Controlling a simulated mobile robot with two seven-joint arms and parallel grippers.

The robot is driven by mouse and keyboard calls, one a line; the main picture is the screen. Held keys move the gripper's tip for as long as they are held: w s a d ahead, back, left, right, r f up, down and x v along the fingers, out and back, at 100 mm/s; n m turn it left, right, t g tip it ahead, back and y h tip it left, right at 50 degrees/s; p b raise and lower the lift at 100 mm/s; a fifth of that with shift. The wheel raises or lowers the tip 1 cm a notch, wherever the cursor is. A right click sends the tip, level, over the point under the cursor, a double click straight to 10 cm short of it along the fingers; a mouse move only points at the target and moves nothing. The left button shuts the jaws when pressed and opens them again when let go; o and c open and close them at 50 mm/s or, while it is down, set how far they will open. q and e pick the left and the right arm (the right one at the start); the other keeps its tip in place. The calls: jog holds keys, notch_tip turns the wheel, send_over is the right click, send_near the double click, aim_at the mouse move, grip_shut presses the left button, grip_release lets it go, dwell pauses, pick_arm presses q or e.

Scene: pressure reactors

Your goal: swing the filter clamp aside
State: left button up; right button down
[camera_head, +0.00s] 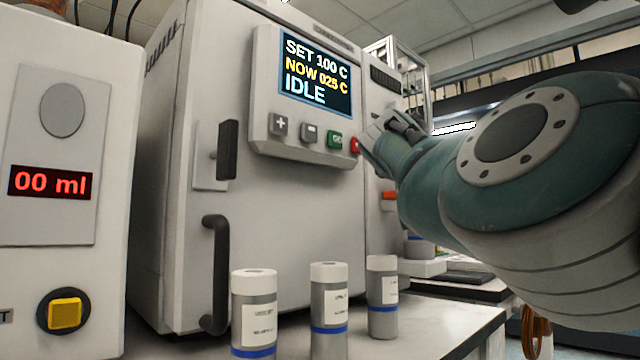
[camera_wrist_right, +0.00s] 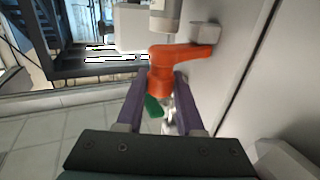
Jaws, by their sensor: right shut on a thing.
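The filter clamp is an orange L-shaped lever (camera_wrist_right: 190,54) in the right wrist view, its far end at a grey block on a pale panel. My right gripper (camera_wrist_right: 160,84) has its two purple fingers on either side of the lever's near end and is shut on it. A grey cylinder (camera_wrist_right: 165,14) stands just beyond the lever. In the head view a small orange piece (camera_head: 389,195) shows beside my right arm, probably the same clamp. My right arm hides much around it, and the fingers are not clear there. My left gripper is not in view.
A reactor cabinet (camera_head: 270,220) with a lit screen (camera_head: 316,76) reading IDLE stands in the middle. Three grey bottles, one of them in front (camera_head: 254,310), stand on the bench (camera_head: 425,325). A dosing unit (camera_head: 60,140) reading 00 ml is at left.

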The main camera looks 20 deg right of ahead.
jog(key=shift+f, duration=0.15)
jog(key=c, duration=0.9)
grip_release()
jog(key=o, duration=0.4)
jog(key=shift+w, duration=0.1)
jog(key=shift+s+a, duration=0.4)
jog(key=b+v, duration=0.2)
jog(key=v, duration=0.6)
jog(key=shift+s+a+b, duration=0.25)
jog(key=shift+s+b, duration=0.05)
jog(key=shift+b, duration=0.05)
